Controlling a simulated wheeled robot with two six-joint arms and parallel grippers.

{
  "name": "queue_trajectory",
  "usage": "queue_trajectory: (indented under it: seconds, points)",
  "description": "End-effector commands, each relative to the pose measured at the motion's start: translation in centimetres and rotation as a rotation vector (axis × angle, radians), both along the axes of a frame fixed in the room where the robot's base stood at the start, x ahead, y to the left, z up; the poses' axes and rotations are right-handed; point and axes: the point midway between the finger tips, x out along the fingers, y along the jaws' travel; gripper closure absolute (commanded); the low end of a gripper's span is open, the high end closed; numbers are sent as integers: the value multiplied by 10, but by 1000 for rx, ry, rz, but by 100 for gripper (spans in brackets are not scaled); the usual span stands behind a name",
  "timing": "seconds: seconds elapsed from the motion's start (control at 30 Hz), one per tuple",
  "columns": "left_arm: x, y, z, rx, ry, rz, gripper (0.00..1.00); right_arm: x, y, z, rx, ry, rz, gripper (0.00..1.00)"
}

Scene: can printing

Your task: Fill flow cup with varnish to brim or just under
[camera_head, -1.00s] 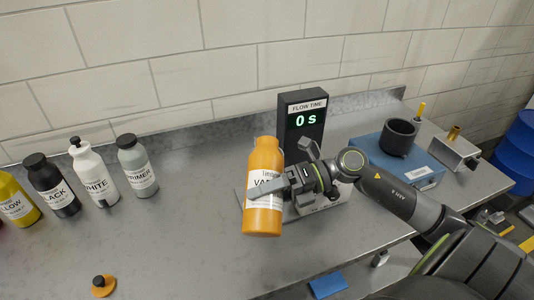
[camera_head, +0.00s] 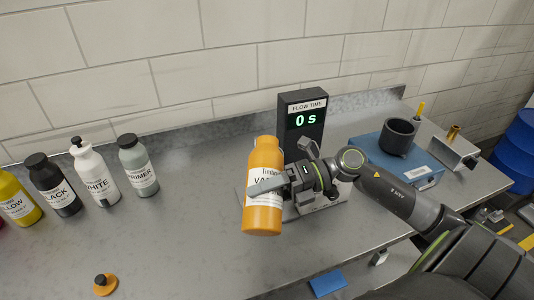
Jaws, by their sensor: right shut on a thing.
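The orange varnish bottle (camera_head: 264,217) is upright, with its label partly covered by my gripper. My right gripper (camera_head: 268,186) is shut on the bottle around its middle, and holds it in front of the flow stand. The stand's metal base (camera_head: 318,207) shows only in part behind the bottle and my arm. The flow cup is hidden or cannot be made out there. The flow time display (camera_head: 302,122) behind it reads 0 s. An orange cap with a black knob (camera_head: 105,285) lies on the bench at the front left. My left gripper is not in view.
Yellow (camera_head: 17,203), black (camera_head: 53,187), white (camera_head: 95,175) and primer (camera_head: 138,167) bottles stand at the left. A blue box (camera_head: 375,155) with a dark cup (camera_head: 398,137) is at the right. A blue cloth or pad (camera_head: 327,284) is at the front edge. The bench's middle left is clear.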

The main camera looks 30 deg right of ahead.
Motion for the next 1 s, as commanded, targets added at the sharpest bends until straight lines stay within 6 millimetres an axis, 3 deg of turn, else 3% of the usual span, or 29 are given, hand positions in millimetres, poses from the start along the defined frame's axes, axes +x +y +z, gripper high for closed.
queue_trajectory:
  seconds: [1.0]
  points:
    - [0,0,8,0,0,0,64,-1,1,7,29,33,0,82]
